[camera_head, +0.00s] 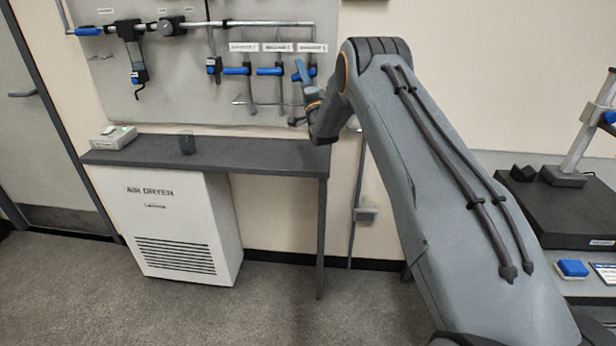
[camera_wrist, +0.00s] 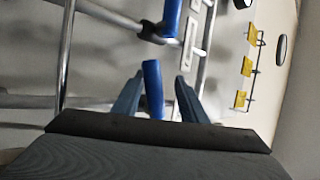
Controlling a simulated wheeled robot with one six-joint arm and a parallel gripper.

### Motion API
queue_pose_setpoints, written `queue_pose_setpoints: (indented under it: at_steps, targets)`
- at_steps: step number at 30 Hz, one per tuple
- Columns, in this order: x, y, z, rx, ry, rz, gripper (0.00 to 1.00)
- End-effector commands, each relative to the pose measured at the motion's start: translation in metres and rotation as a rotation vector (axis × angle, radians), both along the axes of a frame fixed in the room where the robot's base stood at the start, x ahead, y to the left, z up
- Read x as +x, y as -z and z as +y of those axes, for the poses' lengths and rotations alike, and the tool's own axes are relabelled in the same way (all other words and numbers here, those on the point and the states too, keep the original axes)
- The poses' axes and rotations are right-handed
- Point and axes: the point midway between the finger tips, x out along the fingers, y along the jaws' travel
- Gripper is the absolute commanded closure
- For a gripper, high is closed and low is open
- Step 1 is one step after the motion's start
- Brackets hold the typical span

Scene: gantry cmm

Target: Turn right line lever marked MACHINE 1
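On the wall panel, three blue line levers hang in a row under white labels: a left lever (camera_head: 237,71), a middle lever (camera_head: 269,71) and a right lever (camera_head: 312,71). The label print is too small to read surely, so I cannot tell which is MACHINE 1. My gripper (camera_head: 302,72) is at the right lever and partly hides it. In the wrist view, my gripper (camera_wrist: 157,95) is open, with a blue lever (camera_wrist: 152,85) between its fingers. The lever looks closer to the left finger; contact cannot be told.
Another blue handle (camera_wrist: 172,16) and pipes lie close by in the wrist view. A dark shelf (camera_head: 255,155) with a cup (camera_head: 187,143) is below the panel, over a white air dryer (camera_head: 170,225). A bench with a black slab (camera_head: 560,215) stands at right.

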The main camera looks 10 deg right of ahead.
Motion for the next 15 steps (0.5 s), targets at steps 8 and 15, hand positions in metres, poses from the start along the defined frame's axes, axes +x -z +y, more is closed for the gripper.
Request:
queue_pose_setpoints:
  at_steps: [8,15]
  targets:
    - [-0.023,0.014,-0.006,0.005,0.004,-0.002,0.62]
    - [-0.049,0.031,-0.008,0.004,0.003,0.0,0.62]
